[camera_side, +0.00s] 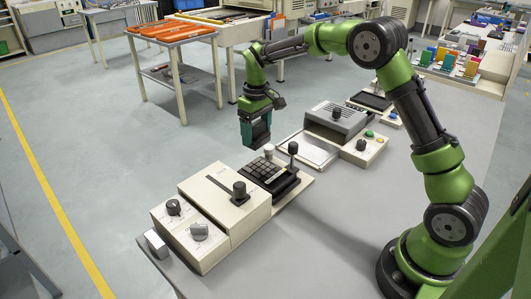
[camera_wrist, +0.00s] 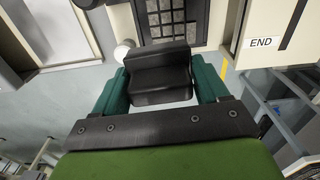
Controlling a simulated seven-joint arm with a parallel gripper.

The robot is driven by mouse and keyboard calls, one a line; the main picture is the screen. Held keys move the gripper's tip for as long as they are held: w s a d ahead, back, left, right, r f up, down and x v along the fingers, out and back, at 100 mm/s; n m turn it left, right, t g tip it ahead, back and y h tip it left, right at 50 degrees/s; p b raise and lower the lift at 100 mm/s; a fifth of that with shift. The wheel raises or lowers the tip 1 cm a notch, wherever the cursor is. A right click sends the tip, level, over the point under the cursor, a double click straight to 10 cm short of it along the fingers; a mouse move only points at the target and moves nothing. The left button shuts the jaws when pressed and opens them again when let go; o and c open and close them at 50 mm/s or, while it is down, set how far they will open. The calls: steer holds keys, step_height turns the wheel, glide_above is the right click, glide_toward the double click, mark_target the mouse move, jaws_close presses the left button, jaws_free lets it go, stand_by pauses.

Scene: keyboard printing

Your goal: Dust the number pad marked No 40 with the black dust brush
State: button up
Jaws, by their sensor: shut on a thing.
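The number pad (camera_side: 264,171), a dark block of grey keys, sits on a cream unit in the middle of the bench in the side view. It also shows at the top of the wrist view (camera_wrist: 178,17), partly cut off. No marking "No 40" is legible. My gripper (camera_side: 256,136) hangs above and slightly behind the pad, pointing down. In the wrist view its two teal fingers are shut on a black block-shaped thing, the dust brush (camera_wrist: 158,72). The brush appears apart from the keys; its bristles are not visible.
A white knob (camera_side: 268,150) and a black-knobbed lever (camera_side: 292,150) stand close to the pad. A cream box with a lever (camera_side: 222,192) is at the left; a box labelled END (camera_wrist: 262,42) shows in the wrist view. A grey-topped unit (camera_side: 337,120) stands at the right.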

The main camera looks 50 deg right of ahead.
steer(key=n, duration=0.1)
steer(key=r+n, duration=0.1)
steer(key=n, duration=0.3)
steer(key=shift+a+r, duration=0.1)
steer(key=shift+r, duration=0.3)
steer(key=n, duration=0.3)
steer(key=shift+a+r, duration=0.1)
steer(key=shift+r, duration=0.1)
steer(key=shift+s+f, duration=0.1)
steer(key=shift+f, duration=3.95)
steer(key=shift+s, duration=0.35)
steer(key=shift+c, duration=0.5)
steer(key=shift+s, duration=3.7)
steer(key=shift+w, duration=4.15)
steer(key=shift+s, duration=4.15)
steer(key=shift+w+a, duration=0.65)
steer(key=shift+w, duration=0.7)
steer(key=shift+w+a, duration=0.65)
steer(key=shift+w, duration=0.65)
steer(key=shift+w+a, duration=0.65)
steer(key=shift+w, duration=0.7)
steer(key=shift+s, duration=3.85)
steer(key=shift+w, duration=3.85)
steer(key=shift+s, duration=3.85)
steer(key=shift+s+r, duration=0.1)
steer(key=shift+r, duration=0.05)
step_height(320, 180, up, 8)
